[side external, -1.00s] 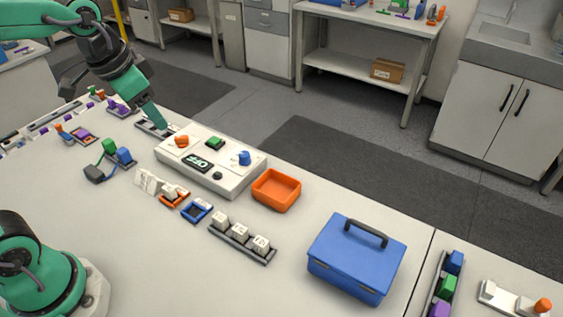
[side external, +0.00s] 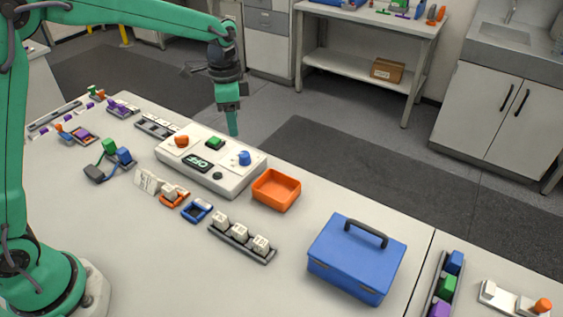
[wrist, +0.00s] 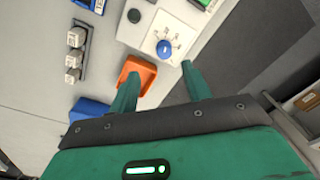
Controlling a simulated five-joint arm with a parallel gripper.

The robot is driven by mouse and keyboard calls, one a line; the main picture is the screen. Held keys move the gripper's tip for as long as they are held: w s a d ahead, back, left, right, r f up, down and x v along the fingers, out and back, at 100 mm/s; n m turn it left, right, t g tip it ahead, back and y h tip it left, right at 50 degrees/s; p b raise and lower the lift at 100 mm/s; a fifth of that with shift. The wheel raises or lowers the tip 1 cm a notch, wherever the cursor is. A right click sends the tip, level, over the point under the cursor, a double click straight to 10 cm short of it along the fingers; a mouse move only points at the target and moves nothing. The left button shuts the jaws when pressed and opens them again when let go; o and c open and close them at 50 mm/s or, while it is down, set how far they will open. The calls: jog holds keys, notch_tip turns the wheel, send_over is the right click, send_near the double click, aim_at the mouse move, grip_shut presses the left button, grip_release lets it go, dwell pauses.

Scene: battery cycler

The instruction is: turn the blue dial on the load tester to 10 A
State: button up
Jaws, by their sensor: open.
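An orange tray (side external: 277,190) stands just right of the tester. A rack of white blocks (side external: 241,237) and a blue toolbox (side external: 356,258) are nearer the front right. Several small parts lie to the left. The space above the dial is clear.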

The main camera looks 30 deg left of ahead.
aim_at(244, 154)
jog(key=shift+w+d+f+m, duration=0.25)
jog(key=shift+w+f, duration=0.25)
jog(key=shift+f, duration=0.2)
jog(key=shift+w+d+f+m, duration=0.15)
jog(key=shift+w+f+m, duration=0.1)
jog(key=shift+w+f, duration=0.35)
jog(key=shift+s+f, duration=0.15)
jog(key=shift+f, duration=0.1)
jog(key=shift+f, duration=3.75)
jog(key=c, duration=1)
